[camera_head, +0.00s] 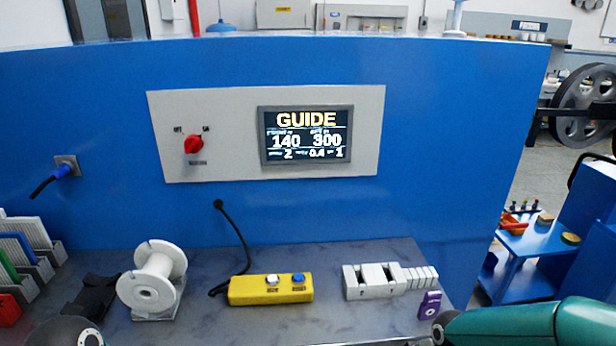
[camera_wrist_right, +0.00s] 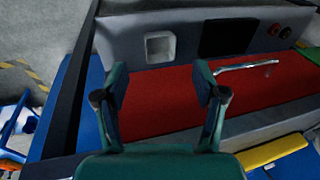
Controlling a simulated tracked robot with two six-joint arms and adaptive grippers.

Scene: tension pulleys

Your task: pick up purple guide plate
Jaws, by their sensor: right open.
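The purple guide plate (camera_head: 429,304) stands near the right front of the dark grey bench top, beside a light grey slotted block (camera_head: 388,281). A small pale mark shows on its face. My right arm comes in at the lower right, close to the plate, and its gripper's fingers are not clear there. In the right wrist view my right gripper (camera_wrist_right: 161,98) is open, with nothing between its teal fingers. The plate does not show in that view. A dark round part of my left arm shows at the lower left edge, but its gripper is out of view.
A yellow button box (camera_head: 270,289) and a white spool (camera_head: 153,279) stand left of the plate. A rack of coloured plates (camera_head: 30,250) is at the far left. A blue panel (camera_head: 440,130) rises behind the bench. The wrist view shows a red surface (camera_wrist_right: 165,100) with a metal handle (camera_wrist_right: 246,66).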

